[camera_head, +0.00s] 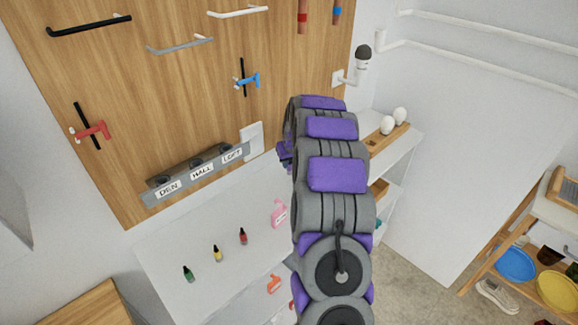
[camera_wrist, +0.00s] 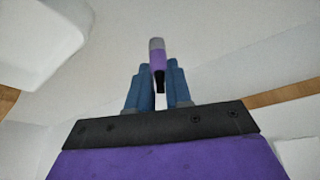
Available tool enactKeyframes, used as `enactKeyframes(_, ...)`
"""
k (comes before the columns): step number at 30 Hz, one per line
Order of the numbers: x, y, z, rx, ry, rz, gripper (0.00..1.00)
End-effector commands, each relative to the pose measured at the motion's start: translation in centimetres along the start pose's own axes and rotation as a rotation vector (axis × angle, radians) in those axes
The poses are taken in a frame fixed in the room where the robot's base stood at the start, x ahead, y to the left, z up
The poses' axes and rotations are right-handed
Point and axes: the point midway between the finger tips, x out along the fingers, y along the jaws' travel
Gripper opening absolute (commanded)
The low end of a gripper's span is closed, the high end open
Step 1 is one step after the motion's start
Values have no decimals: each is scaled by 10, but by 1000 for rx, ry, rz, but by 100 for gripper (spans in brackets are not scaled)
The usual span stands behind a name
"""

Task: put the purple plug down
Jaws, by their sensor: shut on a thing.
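The purple plug (camera_wrist: 157,59) has a grey end, a purple middle and a black end. It shows at the upper middle of the wrist view. My gripper (camera_wrist: 160,76) has blue fingers, shut on the plug, with its grey end pointing away from the palm. The plug appears held clear of any surface, though I cannot tell its height. In the head view my arm hides the fingers and the plug. The white counter (camera_head: 215,285) lies to the left of and below my arm.
Green (camera_head: 188,274), yellow (camera_head: 217,254) and red (camera_head: 243,237) small items stand on the counter, with a pink item (camera_head: 279,214) to the right. A grey DEN, HALL, LOFT socket strip (camera_head: 150,198) is behind. Eggs (camera_head: 400,115) sit in a wooden holder. The counter's left part is bare.

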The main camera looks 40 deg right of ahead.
Motion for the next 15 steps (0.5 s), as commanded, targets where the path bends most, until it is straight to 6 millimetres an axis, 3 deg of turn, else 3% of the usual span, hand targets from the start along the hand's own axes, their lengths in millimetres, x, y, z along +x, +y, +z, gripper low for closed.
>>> enactKeyframes(2,9,0,4,1,-2,0,0)
enactKeyframes(10,9,-1,4,0,-1,0,0)
enactKeyframes(11,8,-1,4,0,-1,1,21)
enactKeyframes(15,8,-2,5,-1,-1,1,34)
